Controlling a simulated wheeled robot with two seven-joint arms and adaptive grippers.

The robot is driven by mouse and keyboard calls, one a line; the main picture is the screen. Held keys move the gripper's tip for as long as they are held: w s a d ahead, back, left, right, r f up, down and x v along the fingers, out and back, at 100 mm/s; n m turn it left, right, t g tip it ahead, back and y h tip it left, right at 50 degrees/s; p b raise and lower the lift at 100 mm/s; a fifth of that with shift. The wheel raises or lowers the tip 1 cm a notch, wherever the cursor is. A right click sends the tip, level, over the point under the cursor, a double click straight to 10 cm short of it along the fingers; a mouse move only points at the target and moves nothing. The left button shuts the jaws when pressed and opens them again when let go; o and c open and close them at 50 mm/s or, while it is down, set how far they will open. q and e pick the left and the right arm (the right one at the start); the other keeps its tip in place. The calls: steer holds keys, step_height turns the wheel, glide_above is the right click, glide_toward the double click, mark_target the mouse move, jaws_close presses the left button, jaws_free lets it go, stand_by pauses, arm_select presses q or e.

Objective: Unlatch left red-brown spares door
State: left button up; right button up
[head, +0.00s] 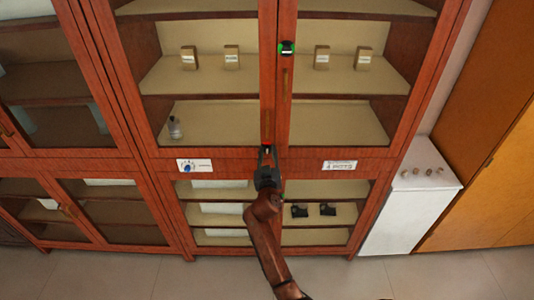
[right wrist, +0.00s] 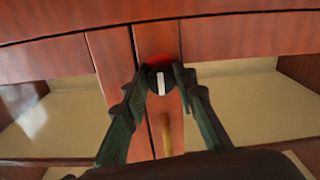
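The red-brown cabinet (head: 225,160) has glazed doors above and below a wooden band. A round black latch knob (right wrist: 160,79) with a white upright bar and a red patch above it sits on the door frame in the right wrist view. My right gripper (right wrist: 159,72) is open, with one finger on each side of the knob; I cannot tell whether they touch it. In the head view my right gripper (head: 267,155) reaches the middle seam at the band and hides most of the knob. A brass handle (right wrist: 166,138) stands below the knob. My left gripper is not in view.
Another black latch with green marks (head: 287,47) is on the upper door frame. A sign with a blue dot (head: 194,166) and a white label (head: 340,166) are on the band. A white cabinet (head: 408,200) stands to the right. Floor shows in front.

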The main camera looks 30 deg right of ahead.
jaws_close()
steer(key=shift+n, duration=0.3)
steer(key=n+p, duration=0.1)
steer(key=n, duration=0.1)
steer(key=shift+r+n, duration=0.1)
steer(key=shift+n, duration=0.2)
steer(key=n+p, duration=0.1)
steer(key=n, duration=0.3)
steer(key=shift+n, duration=0.3)
steer(key=n+p, duration=0.2)
steer(key=n, duration=0.3)
steer(key=shift+p, duration=0.4)
steer(key=shift+a+n+p, duration=0.1)
steer(key=shift+n+p, duration=1.1)
steer(key=shift+n, duration=1.5)
